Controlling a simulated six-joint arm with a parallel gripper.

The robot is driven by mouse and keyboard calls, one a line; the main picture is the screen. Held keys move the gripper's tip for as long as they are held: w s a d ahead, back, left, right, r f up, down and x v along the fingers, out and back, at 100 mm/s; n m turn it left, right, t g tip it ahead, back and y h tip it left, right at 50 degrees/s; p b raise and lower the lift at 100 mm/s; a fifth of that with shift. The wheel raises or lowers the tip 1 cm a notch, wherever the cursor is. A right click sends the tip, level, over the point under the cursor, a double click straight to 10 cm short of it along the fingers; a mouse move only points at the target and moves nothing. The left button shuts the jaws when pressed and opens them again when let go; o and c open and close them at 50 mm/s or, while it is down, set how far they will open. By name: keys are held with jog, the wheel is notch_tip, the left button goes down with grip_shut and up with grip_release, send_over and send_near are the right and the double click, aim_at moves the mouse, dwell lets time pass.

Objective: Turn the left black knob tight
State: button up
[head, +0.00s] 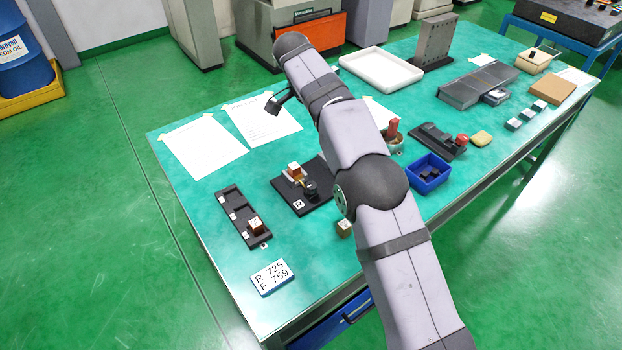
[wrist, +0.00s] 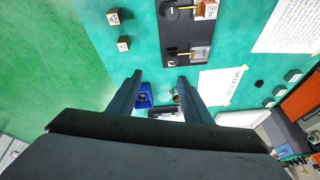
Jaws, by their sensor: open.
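A black plate fixture (head: 318,203) lies on the green table, left of my arm in the head view. It carries a copper-and-white block (head: 294,171) and a dark round knob (head: 310,188), partly beside my arm. In the wrist view the plate (wrist: 186,32) shows a black knob (wrist: 170,12) by a copper block (wrist: 207,9), and a second dark knob (wrist: 172,61) by a grey block (wrist: 201,52). I cannot tell how tight either knob is. My gripper (wrist: 160,79) is open and empty above the table, its fingers apart from the plate and knobs.
A black rail (head: 236,213) with a copper block and a number card (head: 272,277) lie left of the plate. A small brass cube (head: 344,228) and a blue bin (head: 429,172) flank my arm. Paper sheets (head: 203,147) lie behind. A white tray (head: 381,70) stands further back.

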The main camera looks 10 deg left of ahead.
jog(key=s+d+f+n+g, duration=0.1)
jog(key=s+d+f, duration=0.1)
jog(key=s+d, duration=0.1)
jog(key=n+t+y, duration=0.2)
jog(key=n+y, duration=0.3)
jog(key=n, duration=1)
send_near(311, 186)
jog(key=shift+w+a+f+p, duration=0.1)
jog(key=shift+w+f+p, duration=0.1)
jog(key=shift+f+p, duration=0.3)
jog(key=shift+f, duration=0.15)
jog(key=shift+p+x, duration=1.1)
jog(key=shift+x, duration=2.45)
jog(key=shift+w, duration=0.1)
